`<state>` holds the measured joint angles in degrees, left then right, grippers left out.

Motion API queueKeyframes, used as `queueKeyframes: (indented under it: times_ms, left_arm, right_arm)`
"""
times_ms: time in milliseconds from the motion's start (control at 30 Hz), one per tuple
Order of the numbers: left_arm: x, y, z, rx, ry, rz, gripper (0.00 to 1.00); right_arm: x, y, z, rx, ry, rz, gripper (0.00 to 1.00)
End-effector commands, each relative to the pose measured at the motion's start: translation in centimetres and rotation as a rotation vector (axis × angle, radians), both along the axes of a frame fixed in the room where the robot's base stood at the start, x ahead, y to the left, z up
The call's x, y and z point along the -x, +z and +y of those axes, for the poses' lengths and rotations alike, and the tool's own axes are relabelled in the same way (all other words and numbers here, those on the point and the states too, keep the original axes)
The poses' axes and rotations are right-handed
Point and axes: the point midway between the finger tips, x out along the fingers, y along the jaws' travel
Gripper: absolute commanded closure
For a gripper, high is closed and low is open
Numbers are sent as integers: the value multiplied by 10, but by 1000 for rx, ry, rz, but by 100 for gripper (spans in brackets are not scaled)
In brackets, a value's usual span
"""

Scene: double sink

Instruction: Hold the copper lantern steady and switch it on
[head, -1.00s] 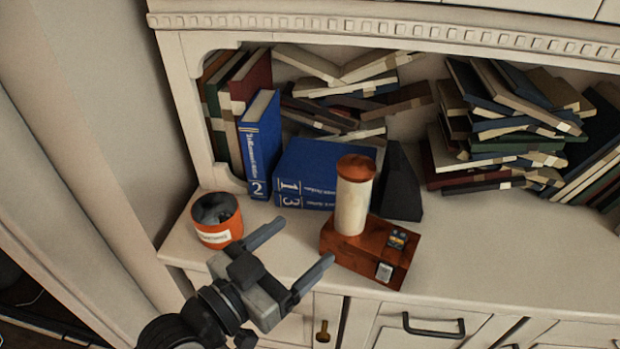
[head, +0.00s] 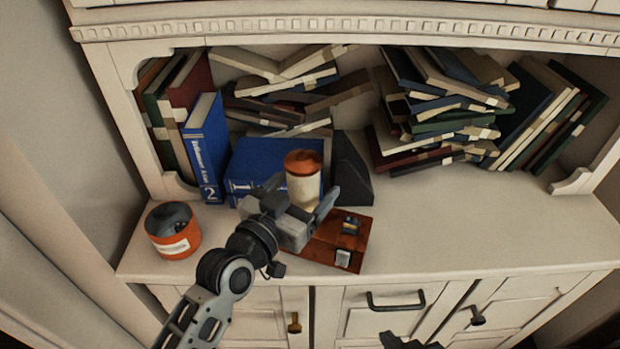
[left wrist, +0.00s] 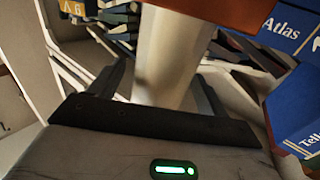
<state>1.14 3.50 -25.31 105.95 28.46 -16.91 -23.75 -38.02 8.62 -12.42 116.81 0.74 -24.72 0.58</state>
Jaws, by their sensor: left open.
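The copper lantern stands upright near the shelf's front edge, with a white cylinder (head: 303,188), a copper cap (head: 303,162) and a reddish-copper block base (head: 325,252). On the base are a dark fitting with a yellowish mark (head: 350,225) and a pale square button-like part (head: 343,258). My left gripper (head: 303,195) is open, with its fingers on either side of the cylinder. The left wrist view shows the cylinder (left wrist: 165,60) between the fingers; contact is unclear. A dark part of my right gripper (head: 408,342) shows at the bottom edge; its jaws are mostly cut off.
An orange pot (head: 172,248) stands left of the lantern. Blue books (head: 250,160) and a black wedge (head: 350,175) are close behind it. Piled books (head: 445,110) fill the back right. The shelf top (head: 480,235) is clear to the lantern's right.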

Motion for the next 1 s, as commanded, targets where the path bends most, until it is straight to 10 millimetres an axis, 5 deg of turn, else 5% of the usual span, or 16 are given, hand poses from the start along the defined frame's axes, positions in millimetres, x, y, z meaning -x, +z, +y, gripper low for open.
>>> queueKeyframes:
  times_ms: [500, 700, 1000]
  left_arm:
    - [-16, 0, -11, 0, 0, 0, 23]
    - [-16, 0, -10, 0, 0, 0, 76]
    - [-16, -1, -10, -1, 0, 1, 77]
  right_arm:
    - [-4, 3, 1, -5, -6, -8, 100]
    - [-4, 3, 1, -5, -6, -7, 100]
    - [-2, 2, 0, -3, -4, -3, 100]
